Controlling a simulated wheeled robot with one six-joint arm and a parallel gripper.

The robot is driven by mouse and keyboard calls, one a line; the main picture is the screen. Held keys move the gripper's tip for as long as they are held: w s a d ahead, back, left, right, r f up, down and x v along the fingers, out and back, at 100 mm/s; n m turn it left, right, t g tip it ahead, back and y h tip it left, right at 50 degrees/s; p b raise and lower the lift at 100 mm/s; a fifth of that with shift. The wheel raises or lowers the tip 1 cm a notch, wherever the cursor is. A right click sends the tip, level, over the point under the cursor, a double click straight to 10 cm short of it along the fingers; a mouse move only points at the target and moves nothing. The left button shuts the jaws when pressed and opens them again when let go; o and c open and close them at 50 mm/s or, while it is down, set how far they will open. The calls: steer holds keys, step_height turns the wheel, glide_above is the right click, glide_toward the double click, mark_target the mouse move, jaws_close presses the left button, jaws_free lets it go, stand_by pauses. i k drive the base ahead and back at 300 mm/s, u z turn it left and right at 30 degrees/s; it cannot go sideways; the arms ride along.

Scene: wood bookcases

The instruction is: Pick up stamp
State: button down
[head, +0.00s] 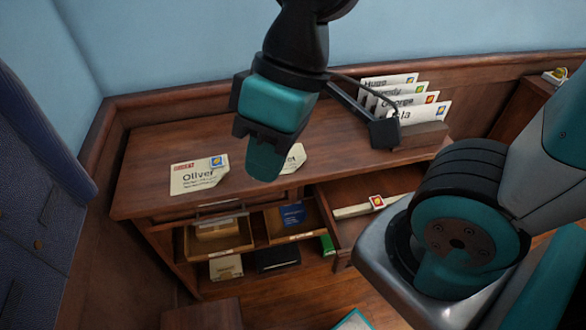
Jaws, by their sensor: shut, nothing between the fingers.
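A small red stamp with a pale yellow mark (377,202) lies on a cream strip (350,211) in the open right drawer (388,182). My gripper (264,164) is shut and empty, pointing down over the desk top, to the left of and above that drawer. It partly hides a pale envelope (295,157) behind it. An envelope marked "Oliver" (200,176) lies on the desk's left side and bears a blue and yellow stamp (217,161).
The wooden desk (150,150) has several named envelopes (405,100) standing in a rack at the back right. Open compartments below hold a blue box (292,214) and other small boxes. My arm covers the right side.

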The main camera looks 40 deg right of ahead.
mark_target(376, 201)
steer(key=z, duration=0.6)
steer(key=k, duration=0.95)
steer(key=u, duration=0.35)
